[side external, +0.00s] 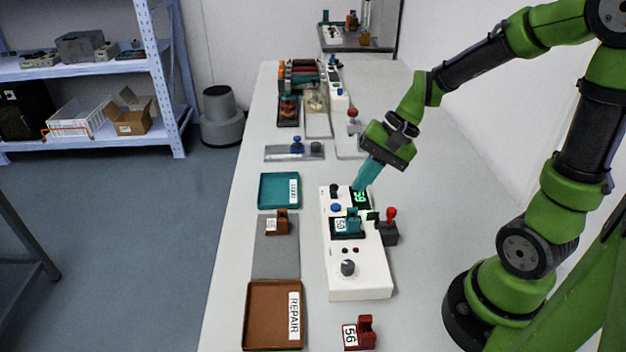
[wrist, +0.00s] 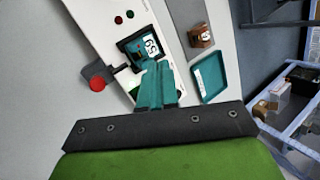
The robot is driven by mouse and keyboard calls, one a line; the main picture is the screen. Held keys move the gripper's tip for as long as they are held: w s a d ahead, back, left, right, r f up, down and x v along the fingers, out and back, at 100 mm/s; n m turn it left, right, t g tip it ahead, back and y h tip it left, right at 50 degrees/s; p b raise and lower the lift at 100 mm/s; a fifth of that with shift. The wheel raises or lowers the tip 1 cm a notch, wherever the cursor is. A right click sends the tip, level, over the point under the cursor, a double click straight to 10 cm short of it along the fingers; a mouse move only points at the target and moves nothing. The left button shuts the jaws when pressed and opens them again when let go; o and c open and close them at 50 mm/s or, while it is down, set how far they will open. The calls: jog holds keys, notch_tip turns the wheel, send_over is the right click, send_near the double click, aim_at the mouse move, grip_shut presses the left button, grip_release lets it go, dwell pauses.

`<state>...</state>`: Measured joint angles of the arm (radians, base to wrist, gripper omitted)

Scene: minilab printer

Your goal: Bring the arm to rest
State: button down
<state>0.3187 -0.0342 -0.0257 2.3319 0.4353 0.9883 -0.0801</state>
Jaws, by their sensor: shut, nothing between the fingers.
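My gripper (side external: 357,187) has its teal fingers shut, with nothing between them, pointing down over the far end of a white machine (side external: 346,285). The shut fingers also show in the wrist view (wrist: 157,75). A teal piece with a number label (side external: 346,225) sits in the machine's dark recess and shows in the wrist view (wrist: 150,47). The machine has a green lit display (side external: 360,198), partly behind my fingertips, and a dark knob (side external: 348,267). A red-topped lever on a dark block (side external: 390,230) stands at its right side. I cannot tell whether the fingertips touch the machine.
A teal tray (side external: 279,205) and a brown REPAIR tray (side external: 251,318) lie left of the machine. A brown labelled piece (side external: 277,223) sits on a grey plate (side external: 275,258). A red piece labelled 56 (side external: 363,331) stands in front. Several devices fill the table's far end. The right table side is clear.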

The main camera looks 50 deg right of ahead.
jog(key=s+a+r+n+t+h, duration=0.3)
jog(key=s+r+n, duration=0.4)
jog(key=r, duration=0.3)
jog(key=shift+a+r+t, duration=0.35)
jog(key=shift+a+t, duration=0.15)
